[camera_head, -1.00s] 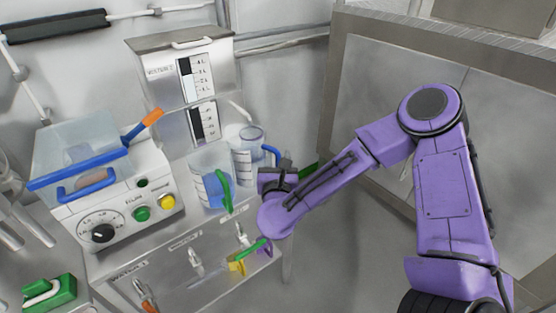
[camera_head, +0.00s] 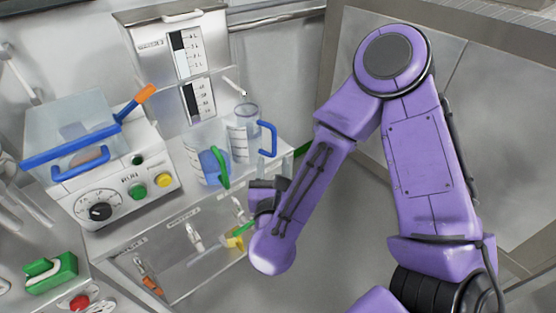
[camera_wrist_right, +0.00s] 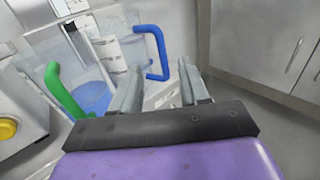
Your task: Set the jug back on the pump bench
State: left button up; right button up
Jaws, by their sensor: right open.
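Two clear jugs stand upright side by side on the steel pump bench (camera_head: 130,225). The nearer jug with a green handle (camera_head: 206,163) holds blue liquid; the other jug has a blue handle (camera_head: 243,130) and looks empty. My right gripper (camera_head: 262,192) is below and in front of the blue handle, apart from it; the arm partly hides its fingers. In the right wrist view, the right gripper (camera_wrist_right: 160,85) is open and empty, with the blue handle (camera_wrist_right: 157,52) ahead of the fingers and the green handle (camera_wrist_right: 66,92) to the left. My left gripper is not in view.
A control box (camera_head: 118,188) with a dial, buttons and a clear blue-edged cover stands left of the jugs. A scaled panel (camera_head: 180,55) rises behind them. Taps and coloured clips hang on the bench front. Grey cabinets (camera_head: 490,90) stand at right, with open floor before them.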

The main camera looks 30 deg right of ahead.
jog(key=s+f+n+g+y, duration=0.2)
jog(key=s+f+n+y, duration=0.1)
jog(key=f+n, duration=0.85)
jog(key=s+f+n+g+y, duration=0.2)
jog(key=s+f+n+y, duration=0.15)
jog(key=f+n, duration=0.75)
jog(key=s+d+f+n+g, duration=0.2)
jog(key=s+f+n+g, duration=0.2)
jog(key=s+f+n, duration=0.1)
jog(key=s+d+f+n+g, duration=0.3)
jog(key=s+f+n, duration=0.2)
jog(key=s+n, duration=0.3)
jog(key=shift+s+d+f+g, duration=0.2)
jog(key=shift+s+g, duration=0.2)
jog(key=shift+s, duration=0.85)
jog(key=shift+n, duration=0.25)
